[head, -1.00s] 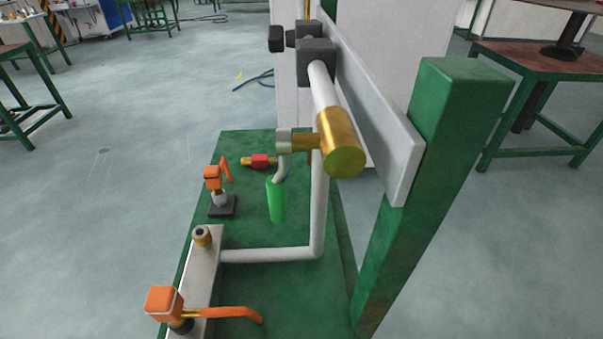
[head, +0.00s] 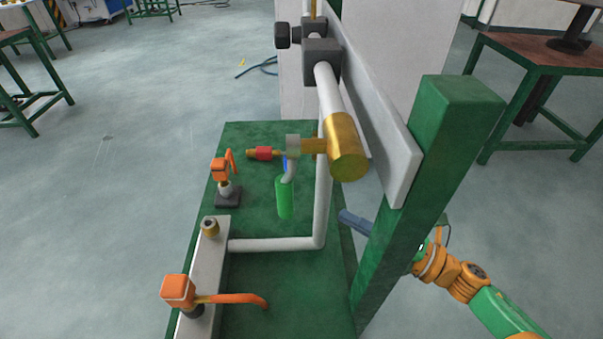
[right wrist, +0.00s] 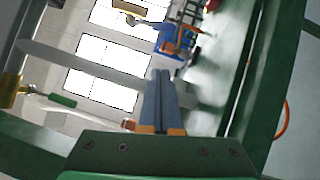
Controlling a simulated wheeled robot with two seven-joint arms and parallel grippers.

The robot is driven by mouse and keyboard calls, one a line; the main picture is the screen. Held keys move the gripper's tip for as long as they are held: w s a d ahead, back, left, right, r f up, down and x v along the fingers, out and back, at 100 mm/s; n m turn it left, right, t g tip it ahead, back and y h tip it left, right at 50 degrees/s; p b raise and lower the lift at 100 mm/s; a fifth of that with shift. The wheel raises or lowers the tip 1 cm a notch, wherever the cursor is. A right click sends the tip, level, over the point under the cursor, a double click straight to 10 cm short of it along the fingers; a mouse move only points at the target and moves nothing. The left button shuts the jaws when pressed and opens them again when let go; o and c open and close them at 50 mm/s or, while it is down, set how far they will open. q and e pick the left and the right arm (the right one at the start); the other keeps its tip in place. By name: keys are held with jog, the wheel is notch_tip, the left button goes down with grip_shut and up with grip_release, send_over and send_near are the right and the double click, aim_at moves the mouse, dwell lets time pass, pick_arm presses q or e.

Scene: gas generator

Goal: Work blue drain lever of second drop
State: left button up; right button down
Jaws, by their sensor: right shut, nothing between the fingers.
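A small patch of blue (head: 285,163), perhaps the blue drain lever, shows behind the grey valve body (head: 292,143) below the brass fitting (head: 345,148). Most of it is hidden. A green-handled lever (head: 285,198) hangs below that valve. My right gripper (head: 343,213) is shut and empty. It reaches past the green post from the right, to the right of the white pipe and apart from the levers. In the right wrist view its fingers (right wrist: 160,76) are pressed together, with a green handle (right wrist: 62,100) away to the left. My left gripper is out of view.
The green post (head: 440,170) and grey rail (head: 385,130) stand between my right arm and the pipework. Orange-handled valves (head: 240,298) stand at left.

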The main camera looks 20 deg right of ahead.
jog(key=w+d+x, duration=0.1)
jog(key=d+x, duration=0.1)
jog(key=x, duration=1)
jog(key=shift+w+a+r, duration=0.15)
jog(key=shift+w+r, duration=0.2)
jog(key=shift+w, duration=0.3)
